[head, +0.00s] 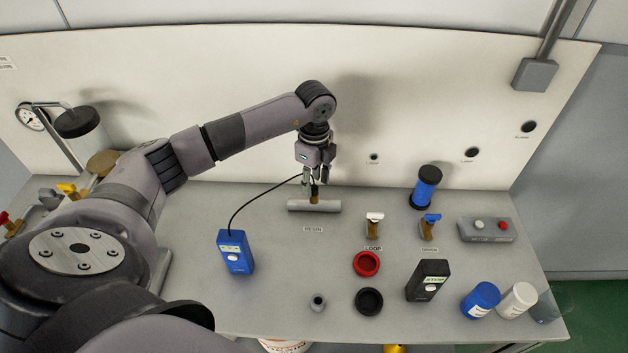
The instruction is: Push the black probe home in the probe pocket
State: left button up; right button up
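My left gripper (315,186) points down over the grey pipe piece (329,206) at the back of the bench, with a small brass-coloured stub (314,194), perhaps the probe pocket, just under its fingertips. A black cable (262,194) runs from the blue handheld meter (236,252) up to the fingers. The black probe at its end is mostly hidden by the fingers. I cannot tell whether they grip it or how deep it sits. My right gripper is not in view.
Two small valves (374,226) (430,226), a blue-and-black cylinder (426,187) and a button box (486,229) stand to the right. Red (366,264) and black (369,301) rings, a black handheld device (428,280) and two jars (480,300) (517,300) are nearer the front.

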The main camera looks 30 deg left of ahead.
aim_at(314, 187)
pick_arm(q)
notch_tip(314, 187, up, 12)
jog(key=shift+f, duration=0.2)
jog(key=shift+f, duration=0.1)
dwell(0.6)
